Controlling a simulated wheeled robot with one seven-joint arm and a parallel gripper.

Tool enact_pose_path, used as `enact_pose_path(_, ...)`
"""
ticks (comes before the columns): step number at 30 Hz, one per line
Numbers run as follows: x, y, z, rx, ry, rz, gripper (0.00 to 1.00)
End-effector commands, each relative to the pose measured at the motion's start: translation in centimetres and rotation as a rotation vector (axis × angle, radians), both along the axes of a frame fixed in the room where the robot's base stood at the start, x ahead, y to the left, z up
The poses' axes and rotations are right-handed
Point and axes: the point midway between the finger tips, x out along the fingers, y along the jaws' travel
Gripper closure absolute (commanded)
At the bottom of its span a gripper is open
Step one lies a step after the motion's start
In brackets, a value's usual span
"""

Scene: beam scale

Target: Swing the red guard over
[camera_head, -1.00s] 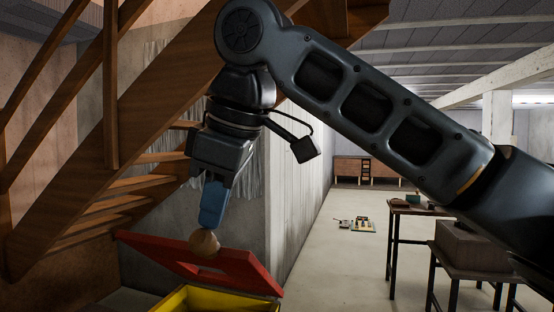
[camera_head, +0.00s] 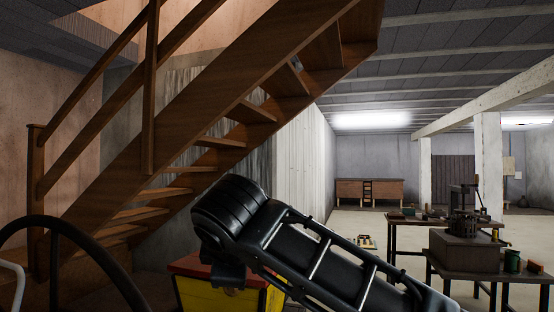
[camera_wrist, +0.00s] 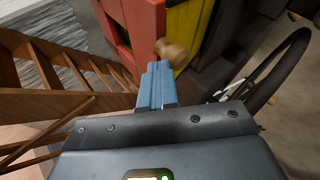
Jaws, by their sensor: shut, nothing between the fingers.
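The red guard (camera_head: 188,264) shows in the head view as a red strip along the top of a yellow box (camera_head: 200,293), left of my arm; the arm hides much of both. A round wooden knob (camera_wrist: 170,50) shows in the wrist view near where the red guard (camera_wrist: 142,28) meets the yellow box (camera_wrist: 190,30). My gripper (camera_wrist: 157,68) has its blue fingers together and empty. The fingertips are just short of the knob in the picture; I cannot tell whether they touch it. In the head view the fingers are hidden behind my arm.
A wooden staircase (camera_head: 180,115) rises behind the box, and its railing (camera_wrist: 40,75) is left of my gripper in the wrist view. A dark curved hoop (camera_wrist: 280,70) stands on the right there. Tables (camera_head: 397,220) with tools stand at the right.

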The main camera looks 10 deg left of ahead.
Motion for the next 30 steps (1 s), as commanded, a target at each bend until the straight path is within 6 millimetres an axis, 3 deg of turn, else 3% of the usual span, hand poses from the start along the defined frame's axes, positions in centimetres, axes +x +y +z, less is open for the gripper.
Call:
enact_pose_path(3,-0.1,0.1,-1.4,0.002,0.003,0.0,1.0)
enact_pose_path(15,-0.4,0.1,-3.1,-0.006,0.017,0.001,1.0)
enact_pose_path(25,-0.3,0.1,-3.1,-0.008,0.02,-0.003,1.0)
enact_pose_path(30,-0.1,0.1,-1.5,-0.006,0.017,-0.003,1.0)
